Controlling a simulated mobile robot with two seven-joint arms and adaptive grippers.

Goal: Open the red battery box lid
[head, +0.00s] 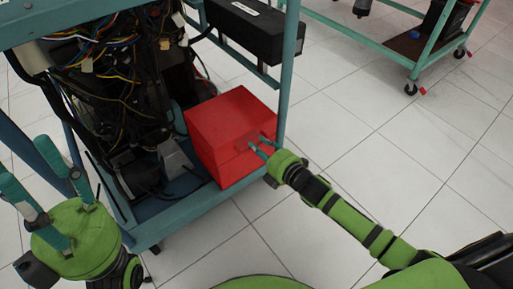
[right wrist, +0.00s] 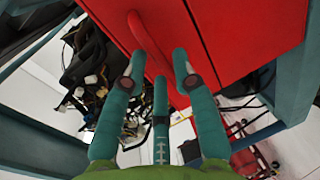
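The red battery box (head: 218,128) sits on the lower shelf of the teal engine stand, and its lid looks shut. A red handle (right wrist: 148,42) on the box face shows in the right wrist view, with a lid seam beside it. My right gripper (head: 258,146) is at the front face of the box by the handle. In the right wrist view its teal fingers (right wrist: 160,62) are spread, with the handle's lower end between their tips; I cannot tell whether they touch it. My left gripper (head: 27,165) is open and empty at the far left, away from the box.
The engine stand (head: 287,70) has a post just right of the box. Engine wiring (head: 110,75) crowds the left side. A black box (head: 258,30) is on the stand above. Another teal cart (head: 400,50) stands at the back right. The tiled floor (head: 350,130) between is clear.

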